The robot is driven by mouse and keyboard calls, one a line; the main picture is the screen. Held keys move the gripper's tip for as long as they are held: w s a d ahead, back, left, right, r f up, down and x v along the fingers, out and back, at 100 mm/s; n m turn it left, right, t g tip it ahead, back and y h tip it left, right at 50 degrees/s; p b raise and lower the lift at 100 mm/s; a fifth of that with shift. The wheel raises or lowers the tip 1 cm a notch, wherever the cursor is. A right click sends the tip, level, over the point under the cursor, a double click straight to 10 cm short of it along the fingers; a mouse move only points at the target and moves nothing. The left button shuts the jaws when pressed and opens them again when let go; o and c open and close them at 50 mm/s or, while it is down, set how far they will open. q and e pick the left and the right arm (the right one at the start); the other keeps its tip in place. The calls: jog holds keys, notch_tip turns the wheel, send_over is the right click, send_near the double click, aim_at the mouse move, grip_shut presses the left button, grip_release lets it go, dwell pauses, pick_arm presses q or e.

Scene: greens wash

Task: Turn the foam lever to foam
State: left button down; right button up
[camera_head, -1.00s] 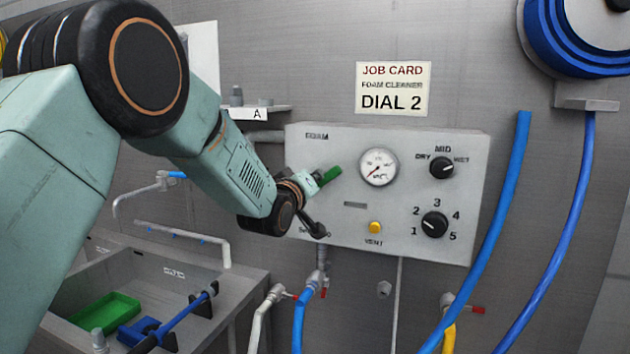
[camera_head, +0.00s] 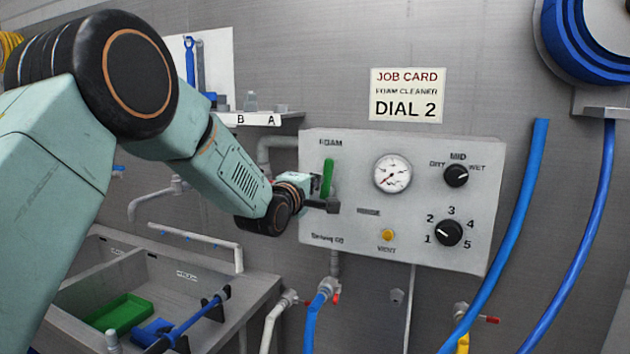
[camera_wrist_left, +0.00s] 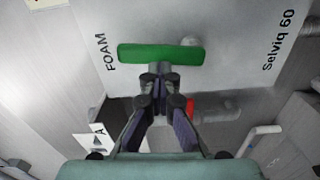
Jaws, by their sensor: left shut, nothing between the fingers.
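The green foam lever (camera_head: 328,178) is on the left side of the grey control panel (camera_head: 345,225). It stands upright, its upper end toward the FOAM label. In the left wrist view the lever (camera_wrist_left: 160,54) lies across the picture, one end by the FOAM label. My left gripper (camera_head: 333,205) is in front of the panel at the lever's lower end. Its fingers (camera_wrist_left: 158,82) are shut and empty, close beside the lever's middle; I cannot tell if they touch it. My right gripper is not in view.
The panel also has a gauge (camera_head: 393,173), a MID dial (camera_head: 456,175), a numbered dial (camera_head: 449,232) and a yellow VENT button (camera_head: 387,234). A shelf (camera_head: 275,118) is at upper left, a sink (camera_head: 190,265) at lower left. Blue hoses (camera_head: 510,240) hang at right.

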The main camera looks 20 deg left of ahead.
pick_arm(q)
jog(key=shift+w+a+r+n, duration=0.1)
jog(key=shift+w+r+n, duration=0.05)
jog(key=shift+r+n, duration=0.35)
jog(key=c, duration=2.1)
grip_release()
jog(key=o, duration=0.5)
jog(key=shift+c, duration=0.2)
jog(key=o, duration=0.6)
jog(key=shift+w+f, duration=0.55)
jog(key=o, duration=0.7)
jog(key=shift+s, duration=0.2)
jog(key=o, duration=0.3)
jog(key=shift+w+f, duration=0.15)
jog(key=shift+o, duration=0.2)
jog(key=s, duration=1.2)
jog(key=shift+a, duration=0.15)
jog(key=shift+s, duration=0.1)
jog(key=shift+c, duration=0.3)
